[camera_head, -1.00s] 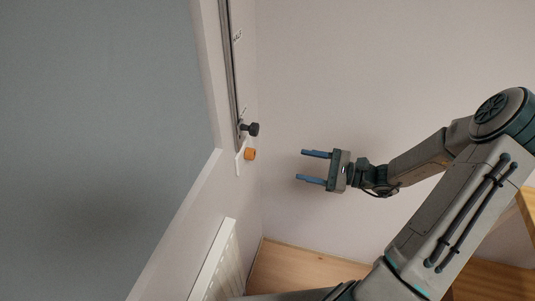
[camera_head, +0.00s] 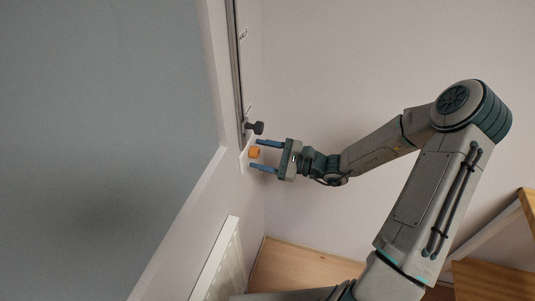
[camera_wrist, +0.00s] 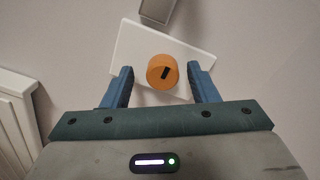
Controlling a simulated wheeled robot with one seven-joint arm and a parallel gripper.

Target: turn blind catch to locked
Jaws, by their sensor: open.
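The blind catch is an orange round knob (camera_head: 254,152) on a white plate (camera_wrist: 197,59) on the wall beside the window. In the wrist view the knob (camera_wrist: 162,71) shows a dark slot mark, tilted slightly from upright. My gripper (camera_head: 259,155) is open, its two blue fingers on either side of the knob. In the wrist view a gap shows between each fingertip (camera_wrist: 162,83) and the knob, so the fingers do not appear to touch it. How deep the fingers reach past the knob is hard to tell.
A dark knob (camera_head: 255,128) on a vertical metal rail (camera_head: 238,70) sits just above the catch, close to my upper finger. A white radiator (camera_head: 217,262) is below, also at left in the wrist view (camera_wrist: 18,110). The wall to the right is bare.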

